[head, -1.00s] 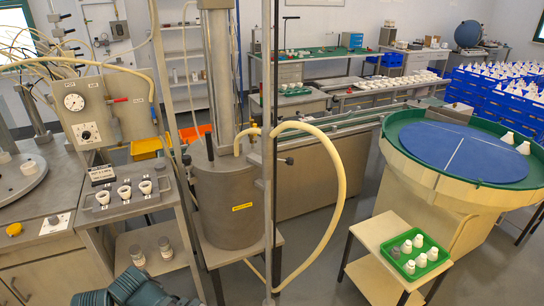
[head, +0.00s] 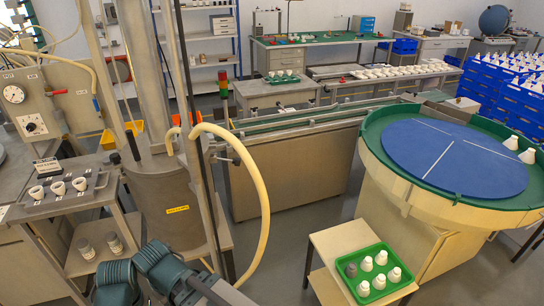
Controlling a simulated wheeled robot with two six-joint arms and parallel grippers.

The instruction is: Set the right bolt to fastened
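I cannot pick out the right bolt in the head view; nothing in it is clearly a bolt. A steel tank (head: 170,210) with a yellow label stands left of the middle, with a pale hose (head: 262,200) looping from its top. Teal and grey parts of my arms show at the bottom edge, in front of the tank. Neither gripper's fingertips are in the picture.
A round blue turntable (head: 455,160) with a green rim stands at right. A side bench (head: 40,212) holds several white cups. Grey floor shows between tank and table.

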